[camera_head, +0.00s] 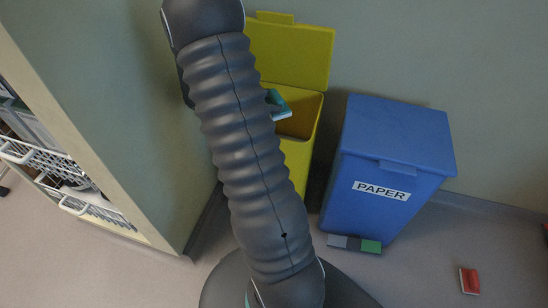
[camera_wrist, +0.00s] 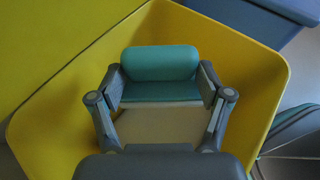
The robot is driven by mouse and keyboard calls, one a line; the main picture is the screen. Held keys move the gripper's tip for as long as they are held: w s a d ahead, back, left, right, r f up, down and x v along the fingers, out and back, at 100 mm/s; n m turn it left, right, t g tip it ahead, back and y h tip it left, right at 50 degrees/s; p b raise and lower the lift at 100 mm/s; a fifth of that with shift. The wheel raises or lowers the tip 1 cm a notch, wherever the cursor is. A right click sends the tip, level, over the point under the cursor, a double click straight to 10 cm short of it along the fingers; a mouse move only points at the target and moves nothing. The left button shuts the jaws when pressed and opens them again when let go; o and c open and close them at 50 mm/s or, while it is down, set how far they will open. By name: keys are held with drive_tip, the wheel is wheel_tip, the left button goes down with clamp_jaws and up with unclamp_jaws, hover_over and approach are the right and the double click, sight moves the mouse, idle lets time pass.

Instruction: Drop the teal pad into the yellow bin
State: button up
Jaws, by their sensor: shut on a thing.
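The teal pad (camera_wrist: 160,64) is held between the two fingers of my gripper (camera_wrist: 160,90) in the wrist view. The gripper is shut on it. In that view the pad and fingers are over the open mouth of the yellow bin (camera_wrist: 255,75), with its walls around them. In the head view the yellow bin (camera_head: 303,152) stands against the wall with its lid raised. A small part of the teal pad (camera_head: 280,106) shows at the bin's opening, beside my arm. My arm hides the gripper and the bin's left side there.
A blue bin (camera_head: 385,150) marked PAPER, with its lid closed, stands right of the yellow bin. A wall corner and shelves with white baskets (camera_head: 50,165) are at the left. A small red object (camera_head: 469,281) lies on the floor at the lower right.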

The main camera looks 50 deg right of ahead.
drive_tip(key=o, duration=1.1)
drive_tip(key=shift+r, duration=0.15)
wheel_tip(320, 180, up, 10)
drive_tip(key=shift+f, duration=0.1)
